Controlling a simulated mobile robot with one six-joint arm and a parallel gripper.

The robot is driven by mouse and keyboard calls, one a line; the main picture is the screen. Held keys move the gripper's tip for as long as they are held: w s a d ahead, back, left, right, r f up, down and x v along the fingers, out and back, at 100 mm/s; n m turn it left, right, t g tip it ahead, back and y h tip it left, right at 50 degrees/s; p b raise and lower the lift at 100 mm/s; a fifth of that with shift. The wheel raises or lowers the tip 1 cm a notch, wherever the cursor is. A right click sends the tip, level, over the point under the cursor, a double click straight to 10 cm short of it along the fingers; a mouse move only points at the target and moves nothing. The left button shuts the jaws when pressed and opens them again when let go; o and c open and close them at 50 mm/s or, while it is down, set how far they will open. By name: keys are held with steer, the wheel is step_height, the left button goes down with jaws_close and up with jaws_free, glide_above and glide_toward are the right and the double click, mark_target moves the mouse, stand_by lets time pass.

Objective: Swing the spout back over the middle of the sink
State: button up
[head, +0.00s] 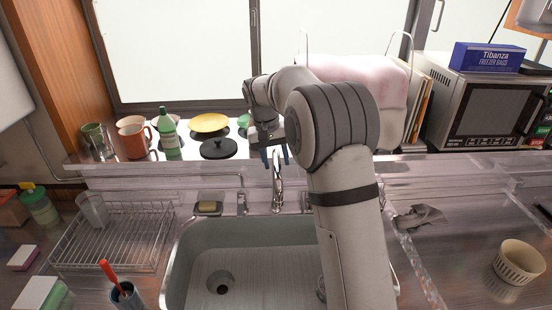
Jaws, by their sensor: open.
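The chrome spout (278,184) stands at the back edge of the steel sink (205,247), near the middle of the picture. Its top is close to my fingers, and I cannot tell exactly which way it points. My gripper (276,158) points down at the top of the spout, with its two blue fingertips apart and open. I cannot tell whether a finger touches the spout. My arm hides the right part of the sink and whatever lies behind it. A round drain (221,283) shows in the sink's left part.
A wire dish rack (112,240) with a glass stands left of the sink. A soap dish (208,208) sits on the back rim. The window sill holds mugs, a green bottle (168,134), a yellow plate (209,123) and a black lid (219,149). A microwave (487,108) stands right.

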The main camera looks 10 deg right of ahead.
step_height(320, 180, up, 8)
steer(key=a, duration=0.1)
steer(key=shift+a+f+b, duration=0.15)
steer(key=shift+a+b, duration=0.1)
steer(key=shift+b, duration=0.05)
steer(key=s+d+r+t+y, duration=0.1)
steer(key=s+d, duration=0.2)
steer(key=s, duration=0.5)
steer(key=s+d+r+t, duration=0.1)
steer(key=s+d, duration=0.1)
steer(key=s, duration=0.6)
steer(key=s+d+f, duration=0.1)
steer(key=s+f, duration=0.3)
steer(key=s, duration=0.5)
steer(key=s+d+f+t+y, duration=0.1)
steer(key=s+f, duration=0.3)
steer(key=s, duration=0.5)
steer(key=shift+s+d+n, duration=0.2)
steer(key=shift+n, duration=0.2)
